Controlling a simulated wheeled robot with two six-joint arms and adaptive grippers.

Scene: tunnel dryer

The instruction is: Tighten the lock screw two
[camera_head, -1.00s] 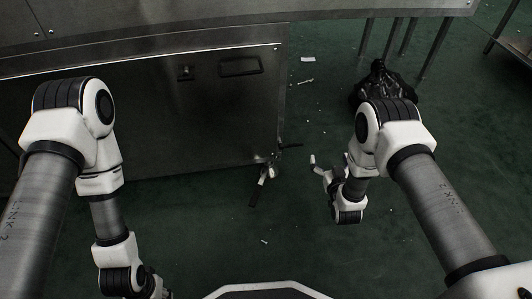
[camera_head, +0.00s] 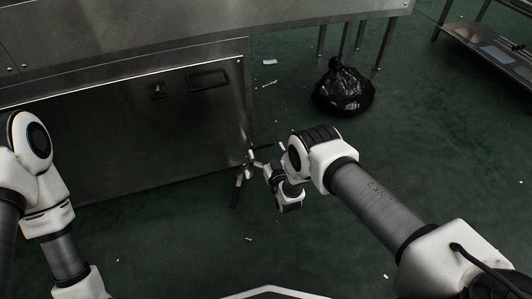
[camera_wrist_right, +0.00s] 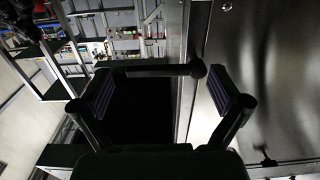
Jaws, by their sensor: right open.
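In the right wrist view, a dark bar with a round knob end (camera_wrist_right: 197,70) lies across the gap between the fingers of my right gripper (camera_wrist_right: 163,92); it looks like the lock screw's handle, but I cannot tell which screw it is. The gripper is open, with nothing visibly clamped. In the head view, my right gripper (camera_head: 263,161) is at the lower right corner of the steel dryer housing (camera_head: 130,130), close to a caster (camera_head: 248,172) with a black lever (camera_head: 237,190). The arm partly hides this corner. My left gripper is below the picture's edge.
A black bag (camera_head: 343,90) lies on the green floor to the right of the housing. A metal table (camera_head: 490,45) stands at the upper right. Small debris (camera_head: 270,62) is scattered about. The floor at right is mostly clear.

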